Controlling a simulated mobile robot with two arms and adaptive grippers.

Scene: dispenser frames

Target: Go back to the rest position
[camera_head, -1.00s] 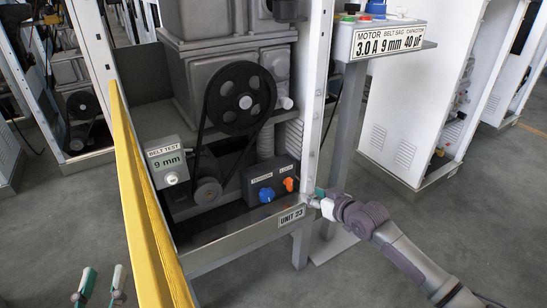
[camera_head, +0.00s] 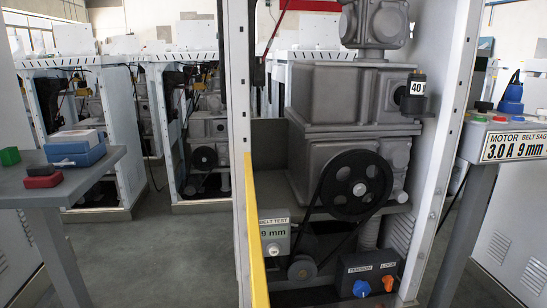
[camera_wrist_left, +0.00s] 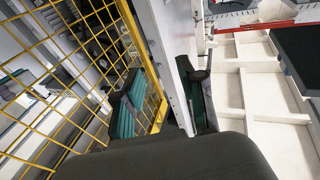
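My left gripper (camera_wrist_left: 158,100) shows only in the left wrist view. Its two dark fingers with teal pads are spread apart, and I see nothing held between them. A white upright post and the edge of a yellow mesh guard (camera_wrist_left: 75,100) appear beyond the fingers; I cannot tell how close they are. My right gripper is in neither current view. In the head view, the open machine unit (camera_head: 345,90) stands ahead, with a belt pulley (camera_head: 357,187), a belt test gauge (camera_head: 274,235) reading 9 mm, and a control box (camera_head: 367,272) with a blue and an orange knob.
A grey table (camera_head: 95,180) at the left holds a blue-and-white box (camera_head: 75,148) and red and green blocks. A panel stand (camera_head: 510,145) labelled 3.0 A, 9 mm is at the right. A yellow guard edge (camera_head: 256,250) borders the unit. Grey floor (camera_head: 170,250) is open at left.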

